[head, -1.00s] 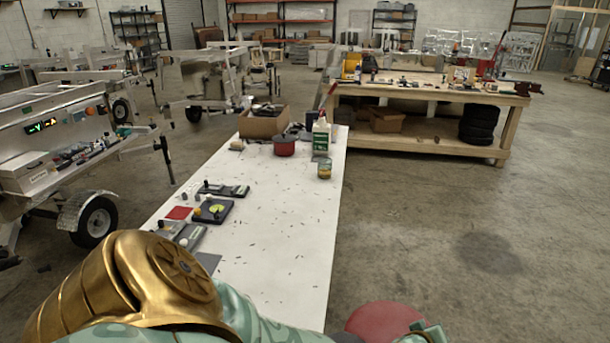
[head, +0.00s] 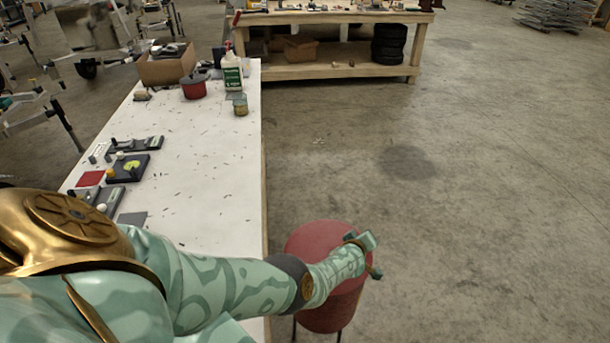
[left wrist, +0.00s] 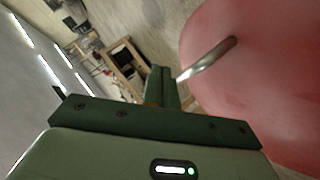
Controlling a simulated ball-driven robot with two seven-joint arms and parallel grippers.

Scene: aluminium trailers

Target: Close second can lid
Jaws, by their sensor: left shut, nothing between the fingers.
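A red round can (head: 335,318) stands on the floor beside the right edge of the white table, with dark legs under it. Its red top (head: 312,236) is partly covered by my left forearm. I cannot tell whether the lid is fully down. My left gripper (head: 372,256) is over the can's right side. In the left wrist view its fingers (left wrist: 163,86) are together and empty. There a red curved surface (left wrist: 270,75) with a metal handle (left wrist: 207,60) is close to the right of the fingers; contact is unclear. My right gripper is not in view.
The white table (head: 200,150) holds a red pot (head: 194,88), a white-green bottle (head: 232,72), a small jar (head: 240,106), a cardboard box (head: 166,66) and several small devices. A wooden workbench (head: 330,73) stands behind. The floor right of the can is clear.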

